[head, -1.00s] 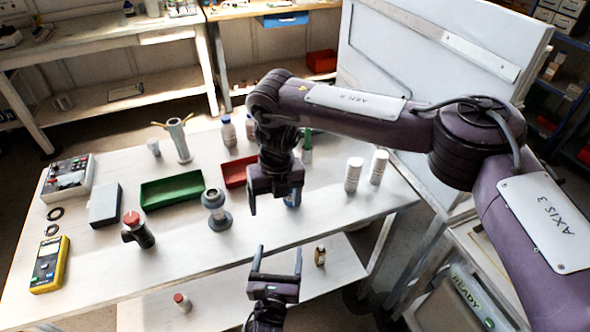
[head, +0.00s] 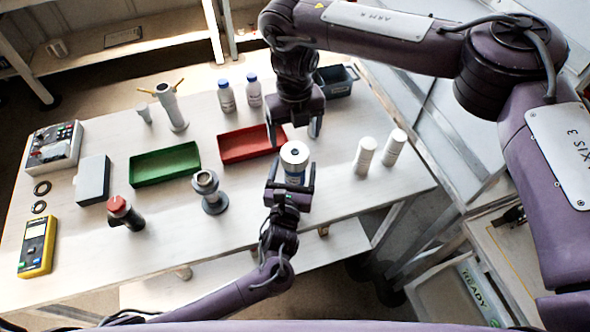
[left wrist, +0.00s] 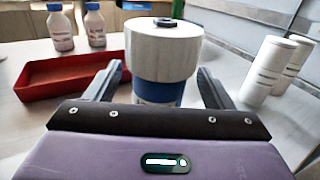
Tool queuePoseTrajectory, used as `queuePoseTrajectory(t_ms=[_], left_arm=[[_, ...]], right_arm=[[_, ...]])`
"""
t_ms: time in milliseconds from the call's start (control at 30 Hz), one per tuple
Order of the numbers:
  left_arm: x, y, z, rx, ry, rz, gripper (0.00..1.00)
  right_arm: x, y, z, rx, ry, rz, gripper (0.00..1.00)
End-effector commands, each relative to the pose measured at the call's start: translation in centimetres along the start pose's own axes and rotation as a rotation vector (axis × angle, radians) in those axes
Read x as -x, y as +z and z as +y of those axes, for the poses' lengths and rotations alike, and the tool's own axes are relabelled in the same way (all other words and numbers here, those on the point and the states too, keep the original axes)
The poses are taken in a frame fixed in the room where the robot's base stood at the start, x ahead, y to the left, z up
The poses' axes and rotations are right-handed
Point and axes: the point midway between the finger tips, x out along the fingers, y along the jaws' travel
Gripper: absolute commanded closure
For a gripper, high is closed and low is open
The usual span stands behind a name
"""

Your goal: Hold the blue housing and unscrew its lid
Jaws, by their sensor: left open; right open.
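The blue housing (left wrist: 158,92) with its wide pale round lid (left wrist: 163,50) stands upright on the table. In the head view the lid (head: 294,154) hides most of the housing. My left gripper (head: 290,172) is open at table level, with one finger on each side of the housing. In the left wrist view its fingers (left wrist: 158,86) flank the blue part just below the lid, and gaps show on both sides. My right gripper (head: 296,128) is open and empty, pointing down above and just behind the lid.
A red tray (head: 247,158) and a green tray (head: 165,181) lie to the left. Two white cylinders (head: 379,149) stand to the right. Two blue-capped bottles (head: 240,93) and a dark bin (head: 336,82) are behind. A grey flanged fitting (head: 209,191) stands left of the housing.

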Motion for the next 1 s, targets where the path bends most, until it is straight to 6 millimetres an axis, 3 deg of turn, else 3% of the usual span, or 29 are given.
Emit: queuePoseTrajectory(t_ms=[167, 467, 1000], left_arm=[[-1.37, 0.0, -0.01, 0.001, 0.0, 0.0, 0.24], [-1.54, -0.03, 0.0, 0.001, 0.0, 0.001, 0.24], [-1.53, 0.0, 0.0, 0.001, 0.0, 0.0, 0.95]], right_arm=[[-0.01, 0.01, -0.01, 0.0, 0.0, 0.0, 0.21], [-0.01, 0.0, 0.0, 0.0, 0.0, 0.0, 0.21], [0.0, 0.01, 0.0, -0.001, 0.0, 0.0, 0.21]])
